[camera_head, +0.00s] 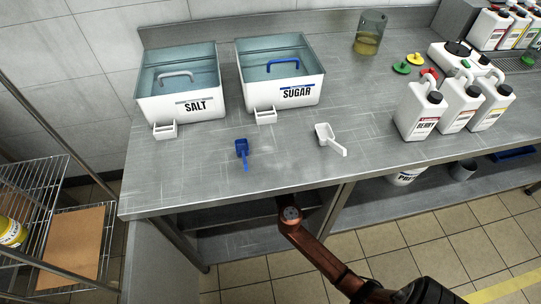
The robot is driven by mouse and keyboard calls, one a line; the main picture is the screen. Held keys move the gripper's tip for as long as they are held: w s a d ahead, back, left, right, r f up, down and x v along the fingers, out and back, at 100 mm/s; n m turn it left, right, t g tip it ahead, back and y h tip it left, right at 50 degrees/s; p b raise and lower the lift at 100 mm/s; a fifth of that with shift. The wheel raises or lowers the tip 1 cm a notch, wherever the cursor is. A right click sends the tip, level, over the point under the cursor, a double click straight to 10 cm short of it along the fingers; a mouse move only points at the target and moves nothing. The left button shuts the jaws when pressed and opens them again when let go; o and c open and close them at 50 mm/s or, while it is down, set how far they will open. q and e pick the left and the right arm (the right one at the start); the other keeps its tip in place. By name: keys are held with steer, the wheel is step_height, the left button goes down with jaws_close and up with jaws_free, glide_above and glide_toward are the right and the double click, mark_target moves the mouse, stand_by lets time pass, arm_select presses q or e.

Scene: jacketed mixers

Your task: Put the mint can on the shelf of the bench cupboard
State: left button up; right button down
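No can that I can read as mint shows in this view. The bench cupboard (245,240) is the open space under the left part of the steel bench, and its shelf (235,215) shows partly below the bench's front edge. A reddish-brown arm of mine comes in from the lower right and reaches to the bench's front edge, in front of the cupboard. Its far end goes out of sight under the bench top, so its gripper and anything in it are hidden. My other arm and gripper are not in view.
The steel bench top (190,180) holds a salt bin (180,107), a sugar bin (283,93), a blue scoop (242,150), a white scoop (329,138) and several white jugs, one a berry jug (418,110). A wire rack (50,190) with a yellow can (10,232) stands left.

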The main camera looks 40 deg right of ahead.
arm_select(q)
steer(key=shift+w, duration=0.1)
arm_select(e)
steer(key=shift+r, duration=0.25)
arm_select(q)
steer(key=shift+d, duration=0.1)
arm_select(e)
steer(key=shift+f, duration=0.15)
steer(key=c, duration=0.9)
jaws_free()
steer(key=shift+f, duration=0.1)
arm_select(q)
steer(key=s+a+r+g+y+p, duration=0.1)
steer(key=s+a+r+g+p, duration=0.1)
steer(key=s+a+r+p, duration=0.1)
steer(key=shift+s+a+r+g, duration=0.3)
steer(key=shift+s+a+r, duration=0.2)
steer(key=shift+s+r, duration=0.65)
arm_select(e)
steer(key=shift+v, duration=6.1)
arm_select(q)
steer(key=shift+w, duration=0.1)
